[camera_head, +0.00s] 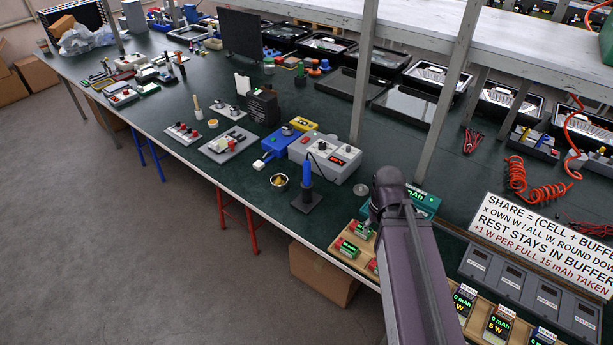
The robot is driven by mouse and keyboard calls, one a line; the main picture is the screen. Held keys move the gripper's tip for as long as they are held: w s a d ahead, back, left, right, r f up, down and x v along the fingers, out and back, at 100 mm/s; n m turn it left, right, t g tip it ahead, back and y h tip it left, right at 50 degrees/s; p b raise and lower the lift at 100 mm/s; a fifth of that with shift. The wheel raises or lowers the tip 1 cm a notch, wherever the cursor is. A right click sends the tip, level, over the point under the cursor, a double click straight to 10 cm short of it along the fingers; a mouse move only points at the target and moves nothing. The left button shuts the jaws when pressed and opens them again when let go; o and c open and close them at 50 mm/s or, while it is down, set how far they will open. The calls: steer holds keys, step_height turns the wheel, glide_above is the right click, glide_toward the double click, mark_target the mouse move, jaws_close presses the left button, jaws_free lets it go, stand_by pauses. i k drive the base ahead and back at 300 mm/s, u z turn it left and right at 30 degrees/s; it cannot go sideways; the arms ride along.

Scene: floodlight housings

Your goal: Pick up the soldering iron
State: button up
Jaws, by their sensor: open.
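The soldering iron (306,172) has a blue handle and stands upright in a small black stand (309,202) near the front edge of the green bench. A cable arcs from its top toward the grey station box (325,157). My arm reaches in from the bottom right. My gripper (370,222) is only partly visible beside the end of the arm, right of the iron and apart from it. It is open, and nothing shows in it. Most of its fingers are hidden by the arm.
A metal bowl (279,181) sits left of the stand. A blue device (278,143) is behind it. A wooden tray (336,247) with small modules lies near my arm. A shelf post (364,75) rises behind the station box. Bare bench lies left of the bowl.

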mark_target(306, 183)
steer(key=u, duration=0.2)
steer(key=k, duration=1.35)
steer(key=z, duration=0.25)
steer(key=i, duration=1.85)
steer(key=u, duration=0.35)
